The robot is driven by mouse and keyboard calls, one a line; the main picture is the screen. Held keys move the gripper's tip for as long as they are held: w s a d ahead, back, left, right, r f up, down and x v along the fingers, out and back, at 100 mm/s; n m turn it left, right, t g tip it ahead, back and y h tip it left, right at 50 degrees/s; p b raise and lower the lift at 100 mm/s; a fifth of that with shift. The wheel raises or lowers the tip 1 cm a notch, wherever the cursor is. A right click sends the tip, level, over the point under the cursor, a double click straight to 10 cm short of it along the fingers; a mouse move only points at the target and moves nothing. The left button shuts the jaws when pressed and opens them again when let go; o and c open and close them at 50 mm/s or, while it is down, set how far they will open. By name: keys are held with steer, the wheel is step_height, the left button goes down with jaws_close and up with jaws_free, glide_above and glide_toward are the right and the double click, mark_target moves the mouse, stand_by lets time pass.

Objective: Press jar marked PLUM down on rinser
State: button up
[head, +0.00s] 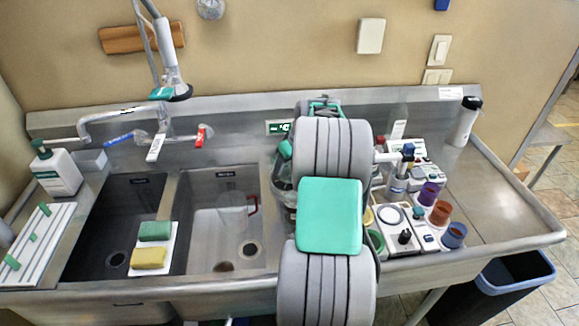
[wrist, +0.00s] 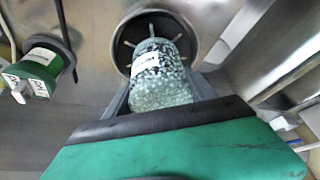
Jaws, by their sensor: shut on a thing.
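In the wrist view my gripper (wrist: 162,92) is shut on a clear glass jar (wrist: 165,82), with one finger on each side. The jar is speckled with droplets or bubbles and has a white label whose lettering I cannot read. In the head view my arm hides the jar and the rinser, and most of my gripper.
A green fitting with white labels (wrist: 42,63) stands left of the jar. Two sink basins (head: 220,225) lie left of my arm, with a faucet (head: 110,117) behind.

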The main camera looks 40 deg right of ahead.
steer(key=shift+r+p, duration=1.45)
steer(key=shift+r, duration=1.65)
